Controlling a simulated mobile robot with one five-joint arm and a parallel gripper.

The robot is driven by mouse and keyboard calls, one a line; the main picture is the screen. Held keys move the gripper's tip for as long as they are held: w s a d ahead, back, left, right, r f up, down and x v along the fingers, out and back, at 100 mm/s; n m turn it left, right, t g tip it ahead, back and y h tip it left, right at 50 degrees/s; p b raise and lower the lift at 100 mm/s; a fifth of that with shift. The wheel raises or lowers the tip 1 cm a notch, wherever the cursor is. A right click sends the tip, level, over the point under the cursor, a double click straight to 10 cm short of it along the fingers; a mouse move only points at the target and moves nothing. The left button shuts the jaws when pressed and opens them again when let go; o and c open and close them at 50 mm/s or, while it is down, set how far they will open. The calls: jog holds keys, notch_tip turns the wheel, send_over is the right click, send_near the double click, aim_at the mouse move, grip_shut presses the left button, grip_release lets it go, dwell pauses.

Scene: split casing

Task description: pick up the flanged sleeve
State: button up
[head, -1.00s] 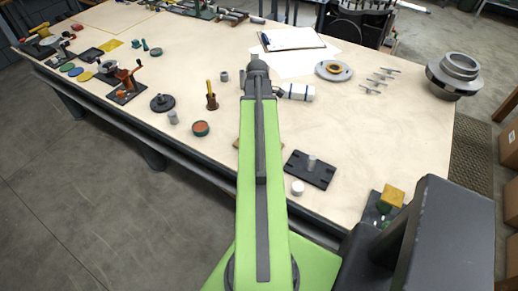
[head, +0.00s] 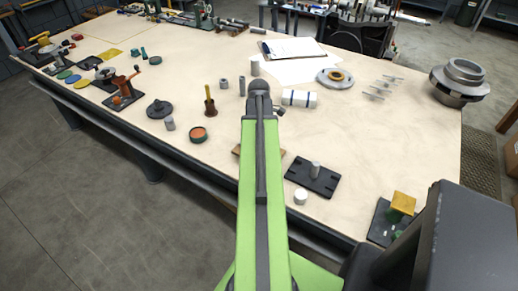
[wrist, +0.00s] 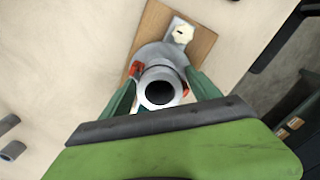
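In the wrist view, a grey round part with a dark bore, which I take for the flanged sleeve (wrist: 160,73), stands on a wooden board (wrist: 150,28). A wider grey flange shows around its base. My gripper (wrist: 160,76) has its green fingers on either side of the sleeve, open, with some room visible beside it. Small orange-red bits show near both fingertips. In the head view, my arm hides the sleeve and the fingers; only an edge of the wooden board (head: 237,151) shows beside the arm.
A dark plate with a grey post (head: 313,176) and a white cylinder (head: 300,196) lie right of my arm. An orange-filled round dish (head: 198,134) is to the left. A white roll with blue bands (head: 299,98) lies beyond. Bare table (head: 375,150) is free at right.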

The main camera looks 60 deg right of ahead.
grip_shut()
jog(key=shift+r, duration=0.15)
dwell(0.4)
jog(key=s+d+r+p, duration=0.3)
jog(key=s+r+p, duration=0.7)
jog(key=s+p, duration=0.1)
jog(key=shift+s+r, duration=0.15)
jog(key=shift+r, duration=0.2)
jog(key=shift+c, duration=2)
grip_release()
grip_shut()
